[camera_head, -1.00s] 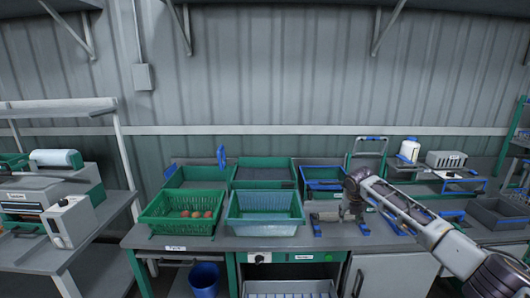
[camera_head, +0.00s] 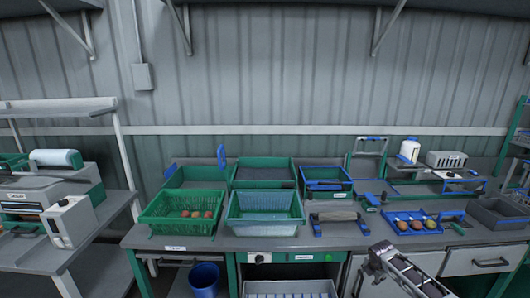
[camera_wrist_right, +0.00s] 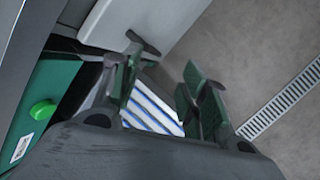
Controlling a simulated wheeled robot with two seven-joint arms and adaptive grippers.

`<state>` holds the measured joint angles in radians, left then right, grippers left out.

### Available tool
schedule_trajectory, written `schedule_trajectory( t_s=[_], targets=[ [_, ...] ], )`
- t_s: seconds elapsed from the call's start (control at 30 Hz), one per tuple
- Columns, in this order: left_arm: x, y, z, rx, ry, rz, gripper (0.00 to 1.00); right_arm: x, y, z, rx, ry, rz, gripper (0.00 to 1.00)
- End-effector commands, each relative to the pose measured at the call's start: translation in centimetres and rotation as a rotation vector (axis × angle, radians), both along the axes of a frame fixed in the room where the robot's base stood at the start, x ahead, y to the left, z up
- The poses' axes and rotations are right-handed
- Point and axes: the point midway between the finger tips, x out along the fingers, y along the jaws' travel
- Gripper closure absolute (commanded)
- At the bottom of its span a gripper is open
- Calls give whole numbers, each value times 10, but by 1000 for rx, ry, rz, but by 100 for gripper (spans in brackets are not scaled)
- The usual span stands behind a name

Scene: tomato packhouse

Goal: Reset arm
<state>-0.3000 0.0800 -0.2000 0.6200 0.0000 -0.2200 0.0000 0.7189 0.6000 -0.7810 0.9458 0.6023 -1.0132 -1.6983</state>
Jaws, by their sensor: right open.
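My right gripper (camera_head: 376,260) is low in front of the bench's front edge in the head view, before the cabinet doors. In the right wrist view its two dark green finger pads (camera_wrist_right: 163,92) stand apart with nothing between them. The floor and a blue-and-white striped surface show behind them. My left gripper is in neither view.
The bench holds a green basket (camera_head: 152,221) with several tomatoes, a pale blue basket (camera_head: 264,228) and a blue tray (camera_head: 432,229) with several fruits. A blue bin (camera_head: 204,278) stands below. A floor drain (camera_wrist_right: 283,100) shows in the wrist view.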

Motion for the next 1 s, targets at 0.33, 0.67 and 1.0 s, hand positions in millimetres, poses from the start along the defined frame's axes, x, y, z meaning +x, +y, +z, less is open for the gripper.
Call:
schedule_trajectory(
  t_s=[0.33,0.67,1.0],
  targets=[
    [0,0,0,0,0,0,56,-71,-51,-95,63,-46,-310,56],
    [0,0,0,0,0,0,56,-155,-100,-172,107,-99,-588,56],
    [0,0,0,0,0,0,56,-260,-148,-237,135,-157,-853,56]
  ],
)
